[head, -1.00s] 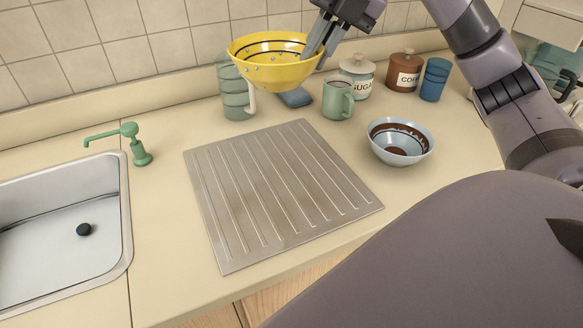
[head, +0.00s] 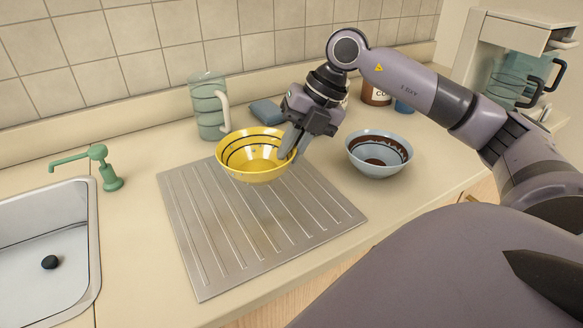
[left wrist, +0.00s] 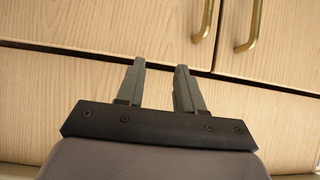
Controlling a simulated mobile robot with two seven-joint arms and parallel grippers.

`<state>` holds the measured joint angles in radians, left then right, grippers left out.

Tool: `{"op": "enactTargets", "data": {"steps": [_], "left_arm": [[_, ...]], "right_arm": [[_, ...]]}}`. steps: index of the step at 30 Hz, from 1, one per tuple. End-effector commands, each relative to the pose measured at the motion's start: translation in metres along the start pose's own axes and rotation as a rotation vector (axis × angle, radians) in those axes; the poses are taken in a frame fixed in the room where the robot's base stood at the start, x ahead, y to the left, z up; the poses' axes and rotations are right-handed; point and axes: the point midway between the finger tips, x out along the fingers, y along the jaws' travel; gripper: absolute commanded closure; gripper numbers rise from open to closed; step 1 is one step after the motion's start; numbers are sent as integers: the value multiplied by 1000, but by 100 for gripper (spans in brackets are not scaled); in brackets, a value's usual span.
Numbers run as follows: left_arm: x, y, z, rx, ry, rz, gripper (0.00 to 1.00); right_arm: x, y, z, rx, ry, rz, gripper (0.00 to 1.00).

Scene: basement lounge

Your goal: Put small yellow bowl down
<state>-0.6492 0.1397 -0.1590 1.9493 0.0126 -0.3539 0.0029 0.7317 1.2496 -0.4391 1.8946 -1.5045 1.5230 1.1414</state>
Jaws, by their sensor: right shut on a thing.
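The small yellow bowl (head: 252,172) has dark stripes inside and is upright over the back part of the grooved metal drainboard (head: 215,255). My right gripper (head: 290,148) is shut on the bowl's right rim. I cannot tell whether the bowl's base touches the drainboard. My left gripper (left wrist: 156,85) shows only in the left wrist view, open and empty, with its two fingers apart in front of wooden cabinet fronts.
A light blue bowl (head: 378,158) with brown inside stands right of the drainboard. A green glass pitcher (head: 209,112) and a blue cloth-like item (head: 265,111) are behind. A sink (head: 40,250) and green soap dispenser (head: 108,172) are at left. The drainboard's front is clear.

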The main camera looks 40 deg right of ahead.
Motion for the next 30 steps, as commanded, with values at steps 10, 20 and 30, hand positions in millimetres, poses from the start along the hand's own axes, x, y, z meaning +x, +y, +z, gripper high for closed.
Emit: {"op": "enactTargets", "data": {"steps": [10, 20, 30], "left_arm": [[2, 0, 3, 0, 0, 0, 63], [3, 0, 4, 0, 0, 0, 63], [4, 0, 5, -1, -1, 1, 63]], "right_arm": [[34, -17, 0, 0, 0, 0, 100], [37, -18, 0, -1, -2, 2, 100], [40, -20, 0, -1, 0, 0, 63]]}}
